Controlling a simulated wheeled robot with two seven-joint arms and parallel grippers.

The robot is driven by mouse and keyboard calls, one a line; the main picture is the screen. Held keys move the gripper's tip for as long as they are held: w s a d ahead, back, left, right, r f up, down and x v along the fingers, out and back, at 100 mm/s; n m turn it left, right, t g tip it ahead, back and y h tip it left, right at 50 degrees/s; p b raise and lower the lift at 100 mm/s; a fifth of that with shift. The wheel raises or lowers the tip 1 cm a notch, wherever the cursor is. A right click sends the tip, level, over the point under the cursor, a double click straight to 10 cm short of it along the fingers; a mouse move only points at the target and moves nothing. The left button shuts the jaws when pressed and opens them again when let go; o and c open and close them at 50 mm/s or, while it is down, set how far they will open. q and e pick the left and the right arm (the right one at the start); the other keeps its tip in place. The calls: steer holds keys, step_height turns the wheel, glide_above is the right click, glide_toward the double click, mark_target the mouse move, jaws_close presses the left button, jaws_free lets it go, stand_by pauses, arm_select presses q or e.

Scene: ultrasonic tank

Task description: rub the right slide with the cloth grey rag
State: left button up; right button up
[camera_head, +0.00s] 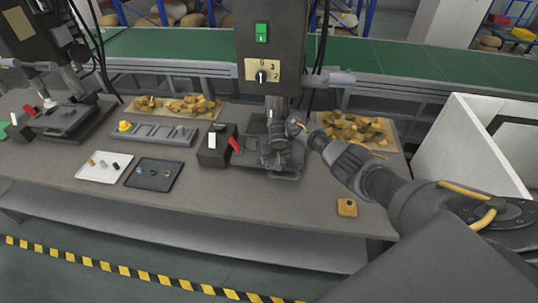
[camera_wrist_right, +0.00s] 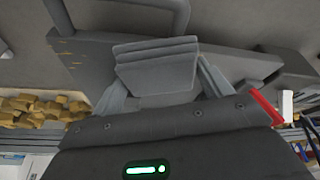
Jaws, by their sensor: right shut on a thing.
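My right gripper (camera_head: 276,150) reaches in from the right, at the lower part of the right machine (camera_head: 271,30). In the right wrist view its two fingers (camera_wrist_right: 160,85) are shut on a grey, layered piece that looks like the folded grey rag (camera_wrist_right: 155,68). Behind the rag is the machine's dark grey base plate (camera_wrist_right: 85,62), also visible in the head view (camera_head: 287,177). The slide, apparently the short metal cylinder under the machine head (camera_head: 276,103), is partly hidden by the gripper. I cannot tell whether the rag touches it. My left gripper is not in view.
A black box with a red lever (camera_head: 235,145) stands close left of the gripper. Trays of yellow parts (camera_head: 355,130) lie behind. A white tray (camera_head: 104,167) and a black tray (camera_head: 154,174) lie left. A yellow block (camera_head: 347,207) sits near the front edge.

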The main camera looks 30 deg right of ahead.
mark_target(295, 163)
steer(key=shift+s+d+f, duration=0.15)
steer(key=shift+s+d, duration=0.35)
steer(key=shift+d, duration=0.1)
steer(key=shift+d, duration=0.1)
steer(key=shift+s+d, duration=0.5)
steer(key=shift+d, duration=0.2)
steer(key=shift+s+d, duration=0.45)
steer(key=shift+d, duration=0.2)
steer(key=shift+d, duration=0.1)
steer(key=shift+s+d, duration=1)
steer(key=shift+d, duration=0.25)
steer(key=shift+s+d, duration=0.1)
steer(key=shift+s+d, duration=1.1)
steer(key=shift+d, duration=0.15)
